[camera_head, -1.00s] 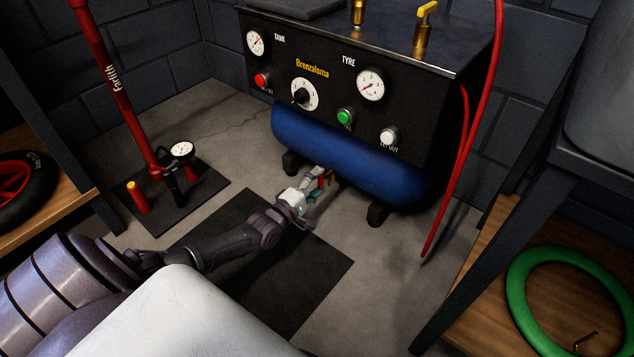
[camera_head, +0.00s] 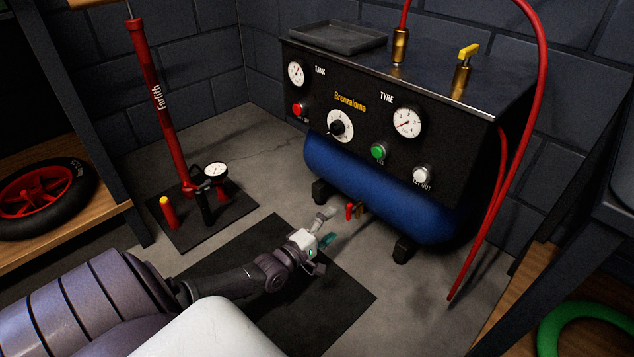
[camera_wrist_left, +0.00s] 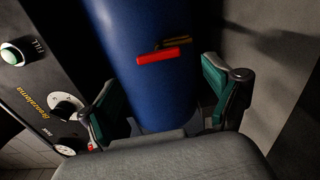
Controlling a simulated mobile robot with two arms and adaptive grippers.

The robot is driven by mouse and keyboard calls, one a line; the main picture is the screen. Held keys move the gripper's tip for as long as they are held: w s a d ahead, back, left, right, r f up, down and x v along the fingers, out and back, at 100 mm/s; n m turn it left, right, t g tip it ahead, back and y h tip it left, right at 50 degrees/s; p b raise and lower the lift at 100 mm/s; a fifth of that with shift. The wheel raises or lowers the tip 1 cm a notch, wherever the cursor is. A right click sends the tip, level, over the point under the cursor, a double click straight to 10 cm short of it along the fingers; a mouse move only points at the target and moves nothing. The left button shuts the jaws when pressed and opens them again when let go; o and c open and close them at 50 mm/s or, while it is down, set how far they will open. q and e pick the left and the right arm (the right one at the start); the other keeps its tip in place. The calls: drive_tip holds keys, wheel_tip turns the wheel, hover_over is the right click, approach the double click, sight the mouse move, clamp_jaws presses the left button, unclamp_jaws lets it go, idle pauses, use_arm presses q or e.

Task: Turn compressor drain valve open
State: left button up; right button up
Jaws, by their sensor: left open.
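The compressor (camera_head: 390,130) has a blue tank (camera_head: 375,185) under its dark panel. The drain valve sits low under the tank, with a red lever (camera_head: 349,211) and a brass body (camera_head: 361,210). In the left wrist view the red lever (camera_wrist_left: 162,57) lies nearly level across the blue tank, beside the brass part (camera_wrist_left: 176,42). My left gripper (camera_head: 326,240) is open and empty, just short of the valve and apart from it. In the left wrist view its teal-padded fingers (camera_wrist_left: 165,102) stand wide apart, with the lever beyond them. My right gripper is not in view.
A red floor pump (camera_head: 160,110) with a gauge stands at left on a dark mat. A red hose (camera_head: 495,215) hangs at the compressor's right side. Dark tank feet (camera_head: 403,249) flank the valve. A dark mat (camera_head: 330,300) lies under my left arm; the floor around is clear.

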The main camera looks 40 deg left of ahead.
use_arm(q)
drive_tip(key=s, duration=0.6)
drive_tip(key=shift+s+a, duration=0.2)
drive_tip(key=shift+a, duration=0.05)
